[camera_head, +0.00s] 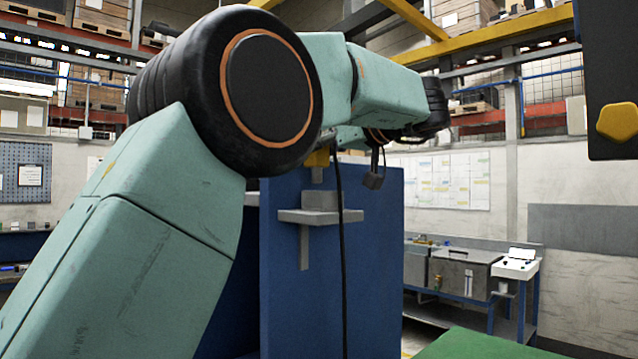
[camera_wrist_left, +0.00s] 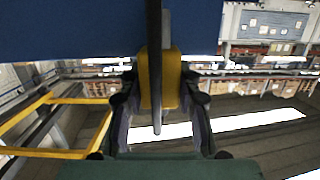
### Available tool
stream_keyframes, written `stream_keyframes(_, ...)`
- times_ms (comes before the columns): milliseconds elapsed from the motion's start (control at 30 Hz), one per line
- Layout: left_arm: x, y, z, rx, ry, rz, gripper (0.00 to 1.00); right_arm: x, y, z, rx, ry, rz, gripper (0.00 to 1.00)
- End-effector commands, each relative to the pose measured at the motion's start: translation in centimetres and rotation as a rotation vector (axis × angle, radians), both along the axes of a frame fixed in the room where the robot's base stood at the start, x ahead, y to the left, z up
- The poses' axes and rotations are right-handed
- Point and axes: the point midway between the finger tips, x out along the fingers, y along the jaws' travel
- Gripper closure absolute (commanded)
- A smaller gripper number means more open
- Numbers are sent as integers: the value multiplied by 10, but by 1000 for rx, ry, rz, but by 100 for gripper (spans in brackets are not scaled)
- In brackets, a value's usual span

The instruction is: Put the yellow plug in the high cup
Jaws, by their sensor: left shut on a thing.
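The yellow plug (camera_head: 318,158) shows in the head view just below my left arm, with a grey pin pointing down. It hangs above the high cup (camera_head: 320,200), a grey block on a small grey shelf on the blue panel (camera_head: 375,260). A small gap shows between pin and cup. In the left wrist view, my left gripper (camera_wrist_left: 160,92) is shut on the yellow plug (camera_wrist_left: 172,82). A dark cable (camera_wrist_left: 154,50) crosses in front of the plug. In the head view, my arm hides most of the gripper. My right gripper is not in view.
The cable (camera_head: 342,260) hangs down in front of the blue panel, right of the shelf's middle. A dark block with a yellow knob (camera_head: 617,122) is at upper right. A blue bench with grey boxes (camera_head: 465,272) stands behind. A green surface (camera_head: 475,345) is at lower right.

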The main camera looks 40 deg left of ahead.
Motion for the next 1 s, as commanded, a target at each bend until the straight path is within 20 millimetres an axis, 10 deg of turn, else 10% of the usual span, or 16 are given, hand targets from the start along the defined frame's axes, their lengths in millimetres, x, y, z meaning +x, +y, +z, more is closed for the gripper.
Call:
stream_keyframes(567, 4, -1, -43, 0, 0, -1, 100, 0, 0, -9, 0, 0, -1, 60)
stream_keyframes(600, 4, -1, -44, 0, 1, -1, 67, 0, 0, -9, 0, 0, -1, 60)
stream_keyframes(1000, 4, -1, -43, 0, 1, -1, 45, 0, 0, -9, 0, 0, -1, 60)
